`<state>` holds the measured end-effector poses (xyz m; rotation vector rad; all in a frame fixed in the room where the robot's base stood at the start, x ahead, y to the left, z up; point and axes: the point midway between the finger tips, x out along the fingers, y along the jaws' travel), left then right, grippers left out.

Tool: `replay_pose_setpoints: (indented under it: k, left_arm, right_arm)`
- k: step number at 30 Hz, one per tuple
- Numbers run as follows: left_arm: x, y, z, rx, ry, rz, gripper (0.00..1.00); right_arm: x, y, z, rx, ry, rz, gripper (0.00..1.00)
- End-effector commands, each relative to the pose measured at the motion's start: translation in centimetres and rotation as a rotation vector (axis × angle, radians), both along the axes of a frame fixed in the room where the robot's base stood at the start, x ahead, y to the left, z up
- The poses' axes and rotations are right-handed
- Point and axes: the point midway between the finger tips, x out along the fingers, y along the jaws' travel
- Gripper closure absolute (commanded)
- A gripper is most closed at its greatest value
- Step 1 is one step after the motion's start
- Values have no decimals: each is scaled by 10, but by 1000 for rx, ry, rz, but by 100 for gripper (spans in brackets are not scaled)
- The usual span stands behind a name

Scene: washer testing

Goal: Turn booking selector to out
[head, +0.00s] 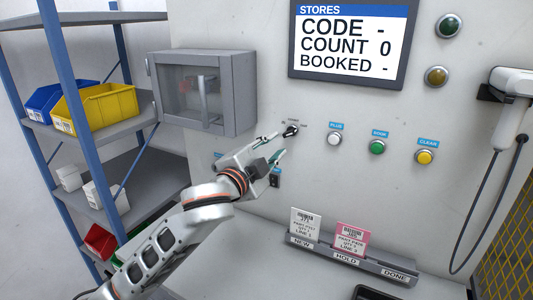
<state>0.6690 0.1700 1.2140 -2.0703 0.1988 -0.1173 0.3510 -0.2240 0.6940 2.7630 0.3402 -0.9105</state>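The booking selector (291,131) is a small black knob on the pale wall panel, just left of the white button. Small labels sit around and above it, too small to read surely. I cannot tell for certain which way its pointer is set. My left gripper (274,147) reaches in from the lower left. Its two fingers are spread apart with nothing between them. The upper fingertip is close to the knob's lower left side; I cannot tell if it touches. My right gripper is not in view.
White (334,139), green (377,147) and yellow (425,157) buttons run to the right. A screen (348,42) reads CODE -, COUNT 0, BOOKED -. A grey cabinet (204,92) is at upper left. A card rack (350,261) stands below, and a corded scanner (510,100) hangs right.

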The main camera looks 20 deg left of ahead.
Motion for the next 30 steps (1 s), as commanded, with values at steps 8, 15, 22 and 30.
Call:
replay_pose_setpoints:
  k: [8, 15, 22, 30]
  left_arm:
    - [-35, 7, 0, -1, 1, -1, 74]
    - [-40, 8, 0, -1, 1, -1, 74]
    - [-41, 9, -5, -3, 9, 4, 74]
    - [-71, 44, -100, -55, 194, 123, 74]
  right_arm:
    - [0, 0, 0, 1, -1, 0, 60]
    - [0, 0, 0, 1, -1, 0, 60]
    - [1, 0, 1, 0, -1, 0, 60]
    - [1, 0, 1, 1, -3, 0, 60]
